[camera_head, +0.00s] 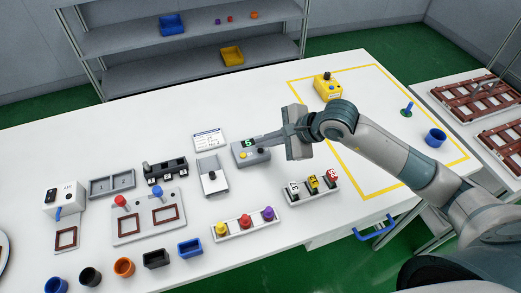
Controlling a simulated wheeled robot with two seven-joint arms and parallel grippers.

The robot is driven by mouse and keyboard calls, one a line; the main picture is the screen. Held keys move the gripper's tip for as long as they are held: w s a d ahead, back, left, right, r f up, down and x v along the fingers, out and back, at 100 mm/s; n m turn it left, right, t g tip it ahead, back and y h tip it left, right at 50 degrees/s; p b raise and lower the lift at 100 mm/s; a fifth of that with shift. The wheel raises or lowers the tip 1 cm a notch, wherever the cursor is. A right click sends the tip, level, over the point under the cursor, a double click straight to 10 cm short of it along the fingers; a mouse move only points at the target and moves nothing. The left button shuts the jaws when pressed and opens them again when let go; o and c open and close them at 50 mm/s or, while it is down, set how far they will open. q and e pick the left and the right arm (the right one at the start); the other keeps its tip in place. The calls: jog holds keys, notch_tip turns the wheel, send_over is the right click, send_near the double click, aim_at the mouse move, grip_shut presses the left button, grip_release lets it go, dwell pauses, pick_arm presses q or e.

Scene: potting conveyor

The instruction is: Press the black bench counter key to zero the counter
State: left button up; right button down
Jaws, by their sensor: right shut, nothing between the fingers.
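The bench counter (248,153) is a small grey box on the white table, near the middle. Its dark display shows a green digit that looks like 5. A yellow key (243,156) sits on its front left, and the black key (261,150) sits on its right. My right gripper (258,142) is shut and empty, with its fingertips just above and behind the black key. I cannot tell whether they touch it. My left gripper is not in view.
A grey holder (212,180) stands in front left of the counter. A rack of numbered blocks (312,188) and a tray of coloured knobs (246,224) lie in front. A yellow box (327,89) stands behind my right arm. Bare table lies behind the counter.

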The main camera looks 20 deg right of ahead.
jog(key=shift+s+d+f+b, duration=0.1)
jog(key=shift+d+f+b, duration=0.25)
